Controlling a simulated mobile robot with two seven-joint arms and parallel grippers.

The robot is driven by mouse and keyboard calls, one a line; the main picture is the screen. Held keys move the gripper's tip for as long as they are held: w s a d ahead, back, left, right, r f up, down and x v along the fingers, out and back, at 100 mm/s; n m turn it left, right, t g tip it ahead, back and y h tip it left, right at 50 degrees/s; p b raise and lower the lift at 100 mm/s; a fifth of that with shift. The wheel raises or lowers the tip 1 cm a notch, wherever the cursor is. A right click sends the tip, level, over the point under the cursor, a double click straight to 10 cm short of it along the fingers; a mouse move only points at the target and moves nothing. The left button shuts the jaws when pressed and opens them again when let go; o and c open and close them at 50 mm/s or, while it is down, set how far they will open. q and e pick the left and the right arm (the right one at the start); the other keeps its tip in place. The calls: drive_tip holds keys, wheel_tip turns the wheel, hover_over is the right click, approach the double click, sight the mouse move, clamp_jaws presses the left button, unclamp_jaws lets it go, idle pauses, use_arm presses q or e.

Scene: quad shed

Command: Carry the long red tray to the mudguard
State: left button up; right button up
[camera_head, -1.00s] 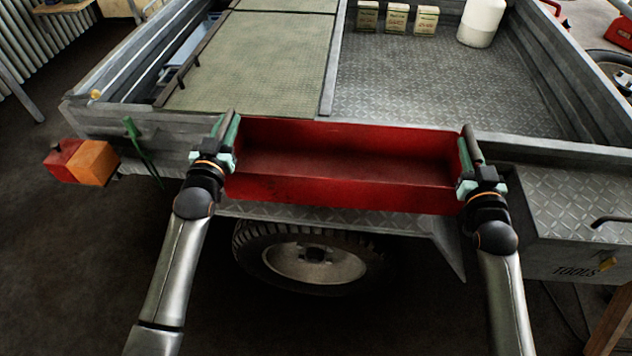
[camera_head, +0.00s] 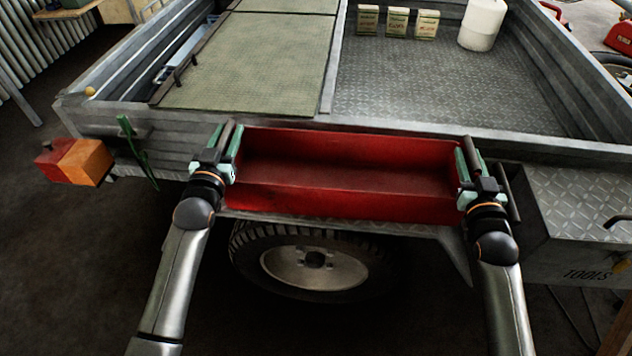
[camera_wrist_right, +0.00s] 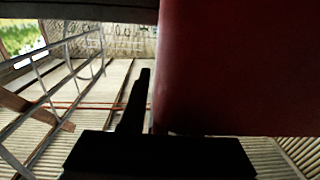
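The long red tray (camera_head: 345,188) lies level along the trailer's side wall. It covers most of the mudguard (camera_head: 400,229) and appears to rest on it; the contact is hidden. My left gripper (camera_head: 224,146) is at the tray's left end, its fingers spread. My right gripper (camera_head: 488,178) is at the right end, with one finger by the end wall and the other standing out to the right. In the right wrist view, the tray (camera_wrist_right: 240,70) fills the right side, and a dark finger stands apart from it with a narrow gap.
The trailer wheel (camera_head: 315,266) is below the mudguard. A tool box (camera_head: 580,215) adjoins on the right. An orange lamp (camera_head: 85,162) and a green lever (camera_head: 137,150) are at the left. Small cartons (camera_head: 397,20) and a white canister (camera_head: 482,25) stand in the trailer bed.

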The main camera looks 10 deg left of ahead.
use_arm(q)
drive_tip(key=shift+o, duration=0.9)
use_arm(e)
drive_tip(key=shift+o, duration=0.9)
use_arm(q)
drive_tip(key=shift+s, duration=0.1)
use_arm(e)
drive_tip(key=shift+s, duration=0.35)
use_arm(q)
drive_tip(key=s, duration=1.1)
drive_tip(key=shift+s+d, duration=0.2)
drive_tip(key=shift+s, duration=0.2)
use_arm(e)
drive_tip(key=s, duration=1.1)
drive_tip(key=shift+s+d, duration=0.15)
use_arm(q)
wheel_tip(320, 180, up, 7)
drive_tip(key=p, duration=0.8)
use_arm(e)
wheel_tip(320, 180, up, 8)
